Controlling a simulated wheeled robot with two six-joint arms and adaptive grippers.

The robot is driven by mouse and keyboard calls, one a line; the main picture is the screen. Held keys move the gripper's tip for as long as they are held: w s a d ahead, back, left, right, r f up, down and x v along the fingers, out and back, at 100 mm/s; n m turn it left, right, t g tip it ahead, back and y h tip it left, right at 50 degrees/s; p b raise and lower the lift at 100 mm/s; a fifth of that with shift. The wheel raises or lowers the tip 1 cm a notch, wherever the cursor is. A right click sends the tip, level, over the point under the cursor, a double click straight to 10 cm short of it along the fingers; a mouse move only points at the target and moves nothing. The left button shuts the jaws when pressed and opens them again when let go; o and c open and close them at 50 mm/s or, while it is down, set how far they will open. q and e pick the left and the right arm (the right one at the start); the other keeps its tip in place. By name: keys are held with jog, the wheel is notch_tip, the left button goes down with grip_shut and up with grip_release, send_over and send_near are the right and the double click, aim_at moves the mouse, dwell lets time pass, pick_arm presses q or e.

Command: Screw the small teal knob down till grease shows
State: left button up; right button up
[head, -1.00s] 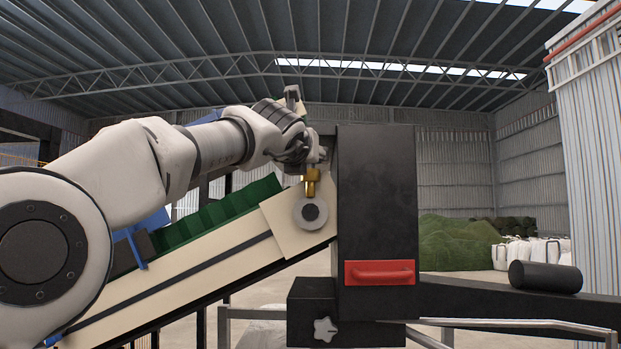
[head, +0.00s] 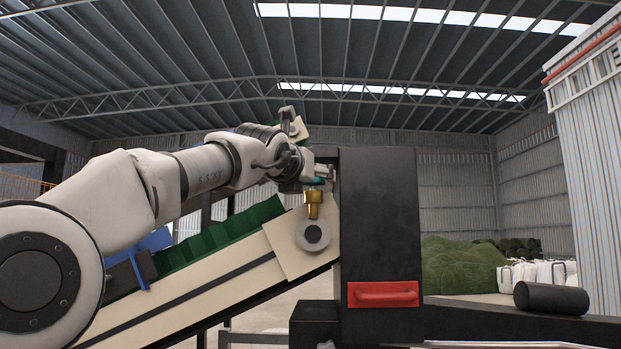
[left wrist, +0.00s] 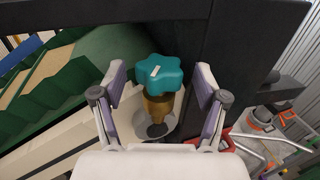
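The small teal knob (left wrist: 160,72) is star-shaped with a pale mark on top. It sits on a brass cup (left wrist: 158,103) beside the dark upright housing. In the head view, a sliver of the teal knob (head: 319,181) shows above the brass cup (head: 313,205); the rest is hidden by my gripper. My left gripper (left wrist: 160,82) is open, with one finger on each side of the knob and a visible gap at both sides. It also shows in the head view (head: 318,172). No grease is visible. My right gripper is in neither view.
The black housing (head: 380,220) with a red handle (head: 383,294) stands just right of the knob. A sloping cream conveyor side (head: 230,265) and green belt (head: 215,238) run down to the left. A black roller (head: 551,298) lies at right.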

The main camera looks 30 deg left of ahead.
pick_arm(q)
jog(key=shift+w+f, duration=0.15)
jog(key=shift+w, duration=0.05)
